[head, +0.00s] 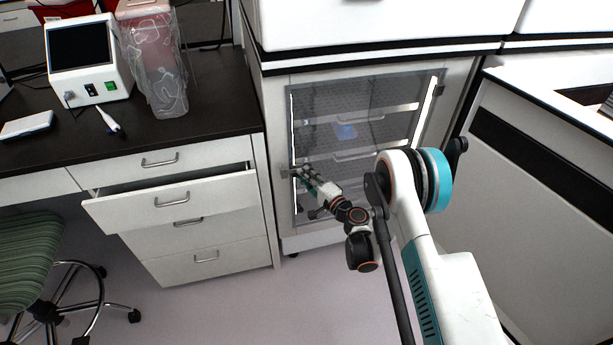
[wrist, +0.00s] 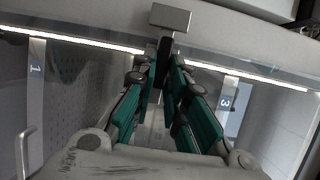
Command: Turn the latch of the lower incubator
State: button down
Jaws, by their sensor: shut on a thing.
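The lower incubator (head: 375,95) stands under a white upper unit and has a see-through door with bright light strips at its sides. Its latch sits on the left edge of the door; the latch's metal block (wrist: 171,17) shows at the top of the wrist view, with a dark part running down from it between my fingertips. My gripper (head: 297,172) reaches to that left edge in the head view. In the wrist view its green-padded fingers (wrist: 166,75) are closed in on the dark latch part. The fingertips hide some of the latch.
A drawer (head: 170,200) left of the incubator stands pulled out. Shelves marked 1 and 3 (wrist: 228,100) show behind the door. A green chair (head: 30,250) is at the lower left, and a white counter (head: 560,150) at the right. The floor before the incubator is clear.

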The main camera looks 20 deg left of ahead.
jog(key=c, duration=1.6)
grip_release()
jog(key=shift+c, duration=0.2)
